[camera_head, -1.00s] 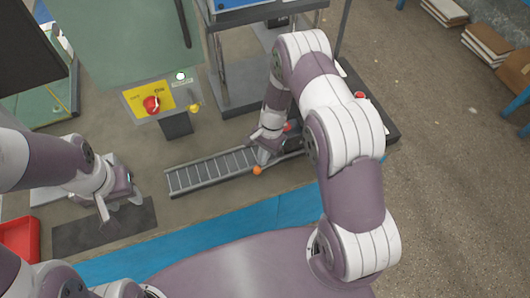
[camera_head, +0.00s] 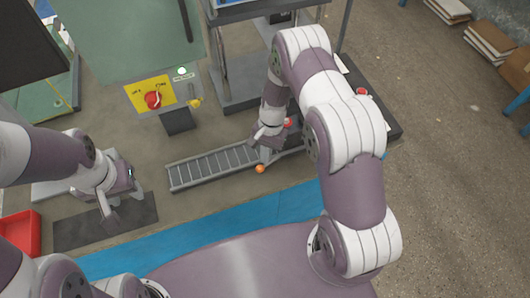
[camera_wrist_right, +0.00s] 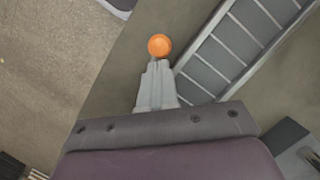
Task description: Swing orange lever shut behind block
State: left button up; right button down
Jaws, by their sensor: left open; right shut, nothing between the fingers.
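The orange lever's round knob (camera_head: 260,169) shows at the front side of the ladder-like track (camera_head: 212,167). My right gripper (camera_head: 264,154) is just behind the knob, over the track's right part. In the right wrist view the knob (camera_wrist_right: 159,46) lies just beyond the shut fingertips (camera_wrist_right: 157,68), with the track (camera_wrist_right: 237,45) to the right. Nothing is between the fingers. The lever's arm is hidden, and I cannot make out the block; my right arm covers that end of the track. My left gripper (camera_head: 118,205) is open and empty over a dark mat at the left.
A control panel with a red knob (camera_head: 153,99) stands behind the track. A red tray (camera_head: 20,234) is at the left edge. A blue strip (camera_head: 215,228) runs along the front. A red button (camera_head: 361,91) is at the right. The dark mat (camera_head: 140,213) is bare.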

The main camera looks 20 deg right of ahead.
jog(key=n, duration=0.1)
jog(key=s+n+h, duration=0.1)
jog(key=n, duration=0.1)
jog(key=s+n, duration=0.1)
jog(key=n, duration=0.1)
jog(key=shift+s+d+g+h, duration=0.15)
jog(key=shift+d+g+h, duration=0.15)
jog(key=shift+g, duration=0.1)
jog(key=n, duration=0.2)
jog(key=s+n+h, duration=0.1)
jog(key=n, duration=0.1)
jog(key=shift+s+d, duration=0.1)
jog(key=shift+d, duration=0.3)
jog(key=shift+s+d+n+h, duration=0.15)
jog(key=shift+d+n, duration=0.05)
jog(key=shift+n, duration=0.4)
jog(key=shift+s+d+n+h, duration=0.15)
jog(key=shift+d+n, duration=0.05)
jog(key=shift+n, duration=0.4)
jog(key=shift+w, duration=0.1)
jog(key=shift+w+d, duration=0.15)
jog(key=shift+w, duration=0.55)
jog(key=shift+r, duration=0.1)
